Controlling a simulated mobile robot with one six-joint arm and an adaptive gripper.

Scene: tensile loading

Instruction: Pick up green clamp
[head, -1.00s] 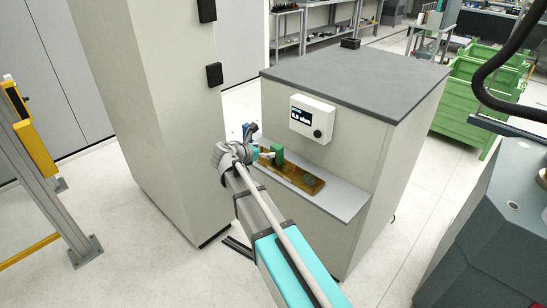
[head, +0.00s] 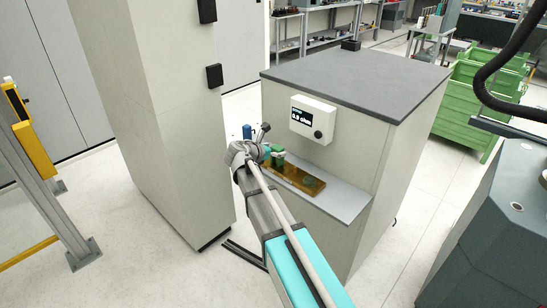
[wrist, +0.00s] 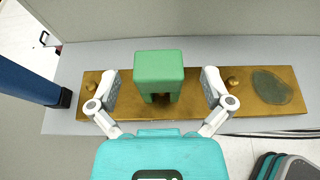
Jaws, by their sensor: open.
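The green clamp (wrist: 159,69) is a block with a notch in its lower side. It stands on a brass-coloured plate (wrist: 197,93) on the grey shelf. In the wrist view my gripper (wrist: 160,90) is open, with one white finger on each side of the clamp and a visible gap to both. Whether the fingertips are down at the clamp's height is hard to tell. In the head view the clamp (head: 278,154) shows just beyond my gripper (head: 264,152), partly hidden by my wrist.
The shelf (head: 345,203) juts from a grey cabinet (head: 325,160) with a small display box (head: 312,119) above it. A blue post (wrist: 30,72) stands at the left of the wrist view. The plate carries a brass knob (wrist: 232,83) and a dark oval patch (wrist: 271,87).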

